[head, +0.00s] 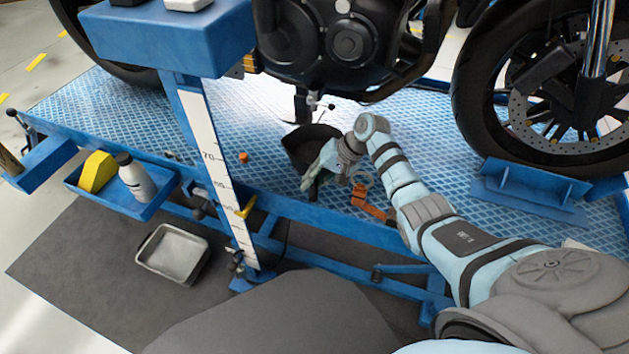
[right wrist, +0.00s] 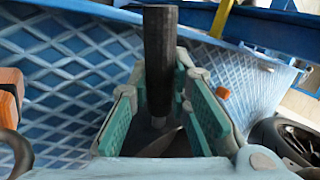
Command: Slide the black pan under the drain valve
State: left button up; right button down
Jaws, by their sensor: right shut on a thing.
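The black pan (head: 303,143) is on the blue ribbed lift platform below the engine, partly hidden by my right gripper. My right gripper (head: 311,184) is at the pan's near side. In the right wrist view, its teal-padded fingers (right wrist: 163,125) are on either side of a dark upright part (right wrist: 160,60), which appears to be part of the pan. A small fitting with a red and pale tip (head: 313,104), apparently the drain valve, hangs under the engine just above the pan in the picture. I cannot tell whether the pan is directly beneath it. My left gripper is out of view.
An orange piece (head: 370,204) lies right of the gripper near the platform's front edge. A small orange cap (head: 243,157) is to the left. The front wheel (head: 530,90) stands at the right. A blue post with a scale (head: 218,165) rises in front at left.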

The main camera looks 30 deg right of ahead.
jog(key=shift+f+b, duration=0.35)
jog(key=shift+f, duration=0.45)
jog(key=c, duration=1.4)
grip_release()
